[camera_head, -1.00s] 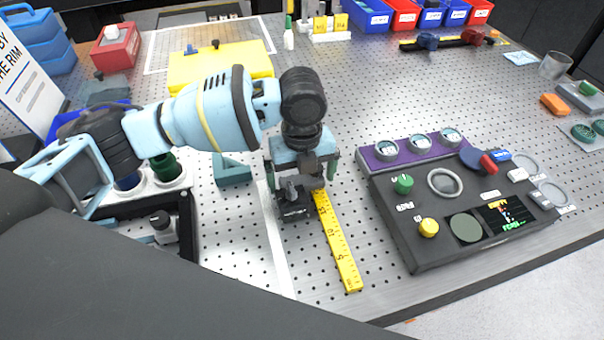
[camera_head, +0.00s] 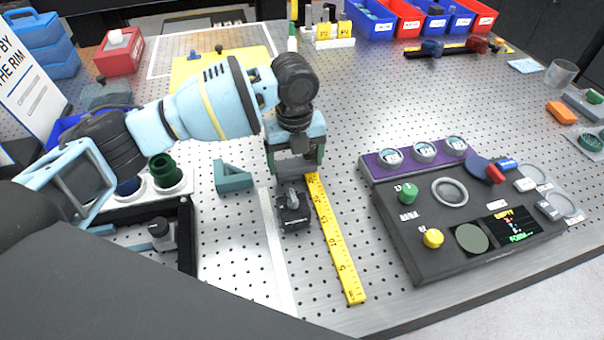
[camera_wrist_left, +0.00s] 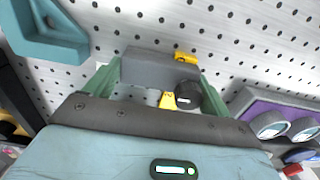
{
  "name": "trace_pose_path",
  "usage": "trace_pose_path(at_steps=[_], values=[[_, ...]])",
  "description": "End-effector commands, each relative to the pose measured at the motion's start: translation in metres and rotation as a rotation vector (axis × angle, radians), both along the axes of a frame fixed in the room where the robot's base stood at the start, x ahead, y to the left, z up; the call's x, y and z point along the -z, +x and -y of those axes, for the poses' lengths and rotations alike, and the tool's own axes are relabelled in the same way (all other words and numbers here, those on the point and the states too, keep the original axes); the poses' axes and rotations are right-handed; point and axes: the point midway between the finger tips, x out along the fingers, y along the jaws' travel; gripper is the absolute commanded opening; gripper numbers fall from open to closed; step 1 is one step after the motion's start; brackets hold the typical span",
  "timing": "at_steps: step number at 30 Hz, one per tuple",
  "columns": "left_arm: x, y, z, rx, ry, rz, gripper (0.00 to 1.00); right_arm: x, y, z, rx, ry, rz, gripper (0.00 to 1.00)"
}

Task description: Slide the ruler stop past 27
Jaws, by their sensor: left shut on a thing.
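The yellow ruler (camera_head: 335,245) lies on the perforated table, running from under my left gripper (camera_head: 296,164) towards the near edge. My left gripper points down at the ruler's far part, its green fingers shut on a grey block that I take for the ruler stop (camera_wrist_left: 150,66). In the left wrist view the block sits between the fingers (camera_wrist_left: 160,82), with a dark round knob (camera_wrist_left: 187,95) and bits of yellow ruler beside it. The numbers at the stop are hidden or too small to read. My right gripper is not in view.
A small black block with a lever (camera_head: 293,212) stands left of the ruler. A teal bracket (camera_head: 232,178) is left of the gripper. A dark control panel (camera_head: 425,255) stands to the right. A yellow plate (camera_head: 190,72) lies behind my left arm.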

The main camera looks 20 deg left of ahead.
Motion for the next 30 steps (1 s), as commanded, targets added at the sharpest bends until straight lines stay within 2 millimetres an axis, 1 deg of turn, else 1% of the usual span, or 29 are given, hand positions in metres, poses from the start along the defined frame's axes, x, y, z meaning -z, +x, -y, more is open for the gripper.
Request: trace_pose_path(at_steps=[1,4,13,14,17,18,25,28,30], values=[[0.001,0.005,-0.004,-0.004,0.000,-0.002,0.42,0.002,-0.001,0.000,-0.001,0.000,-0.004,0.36],[0.000,0.011,-0.008,-0.002,0.000,-0.001,0.42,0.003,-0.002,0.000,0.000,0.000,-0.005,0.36],[-0.001,0.011,-0.008,-0.001,0.000,0.000,0.42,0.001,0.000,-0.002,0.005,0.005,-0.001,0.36],[-0.001,0.011,-0.008,-0.001,0.000,0.000,0.85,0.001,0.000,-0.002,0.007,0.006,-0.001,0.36],[-0.001,0.011,-0.008,-0.001,0.000,0.000,0.98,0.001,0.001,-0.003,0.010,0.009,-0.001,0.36],[-0.001,0.011,-0.008,-0.001,0.000,0.000,1.00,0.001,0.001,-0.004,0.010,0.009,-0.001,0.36],[-0.002,0.011,-0.008,-0.001,-0.001,0.001,1.00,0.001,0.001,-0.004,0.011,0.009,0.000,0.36],[-0.009,0.012,-0.008,-0.001,-0.001,0.002,1.00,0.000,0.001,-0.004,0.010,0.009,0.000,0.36],[-0.018,0.012,-0.008,0.000,-0.001,0.003,1.00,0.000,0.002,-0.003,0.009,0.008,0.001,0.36]])
